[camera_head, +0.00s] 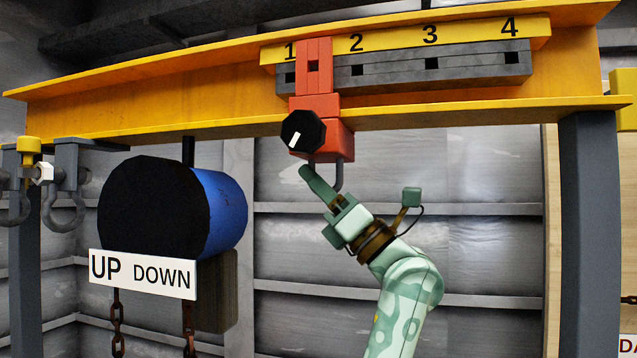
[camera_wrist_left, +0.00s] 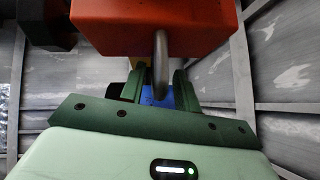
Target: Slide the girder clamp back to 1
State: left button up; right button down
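The red girder clamp (camera_head: 316,103) hangs on the yellow girder (camera_head: 190,92). Its upright plate stands just right of the 1 on the numbered scale (camera_head: 394,42), between 1 and 2, and its hole is off the slot under 1. A black knob (camera_head: 303,131) with a white mark is on its front. A grey loop (camera_head: 340,176) hangs below, also seen in the left wrist view (camera_wrist_left: 160,62). My left gripper (camera_head: 318,184) is just below the clamp. In the wrist view its green fingers (camera_wrist_left: 158,88) stand apart on either side of the loop, with gaps visible. My right gripper is not seen.
A grey slotted bar (camera_head: 450,69) runs beneath the numbers. A black and blue hoist drum (camera_head: 225,212) with an UP DOWN sign (camera_head: 143,274) hangs at left. Grey shackles (camera_head: 66,190) hang at far left. A dark post (camera_head: 590,220) stands at right.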

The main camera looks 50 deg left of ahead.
pick_arm(q)
jog(key=c, duration=0.5)
jog(key=shift+s+d+r, duration=0.1)
jog(key=shift+s+d, duration=0.05)
grip_shut()
jog(key=a, duration=0.1)
jog(key=s+a, duration=0.1)
jog(key=a, duration=0.1)
jog(key=s+a, duration=0.1)
jog(key=shift+s+a, duration=0.15)
jog(key=o, duration=0.6)
grip_release()
jog(key=shift+w+d, duration=0.2)
jog(key=b+v, duration=0.6)
jog(key=v, duration=1)
jog(key=shift+w+f, duration=0.15)
jog(key=shift+f, duration=0.1)
jog(key=shift+a, duration=0.1)
